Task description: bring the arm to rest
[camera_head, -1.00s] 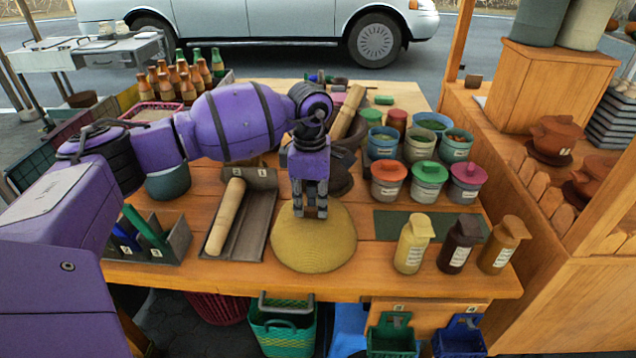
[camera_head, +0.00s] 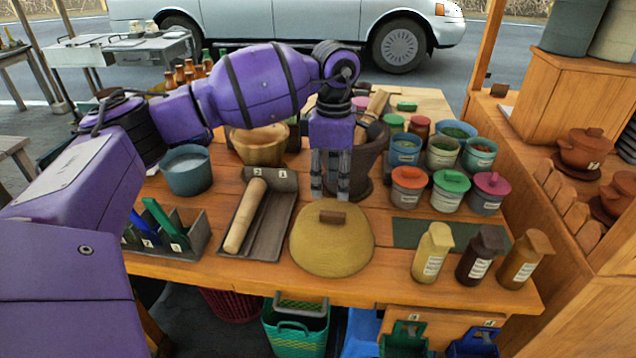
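My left arm comes in from the left, and its gripper (camera_head: 331,192) points down over the table. Its two fingers are apart with nothing between them. Just in front of the fingertips lies a round straw-coloured lid (camera_head: 325,247) with a brown block handle (camera_head: 332,217). The gripper seems to be above the lid's far edge; its exact height is hard to tell. A dark clay mortar (camera_head: 373,160) stands behind it, partly hidden by the gripper, with a wooden pestle (camera_head: 377,103) leaning in it. My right gripper is not in view.
Lidded pots (camera_head: 407,187) and several jars (camera_head: 432,252) stand to the right. A rolling pin (camera_head: 245,215) lies in a grey tray (camera_head: 270,228) on the left, near a blue-grey pot (camera_head: 187,172) and a wooden bowl (camera_head: 260,147). A shelf unit (camera_head: 560,90) bounds the right.

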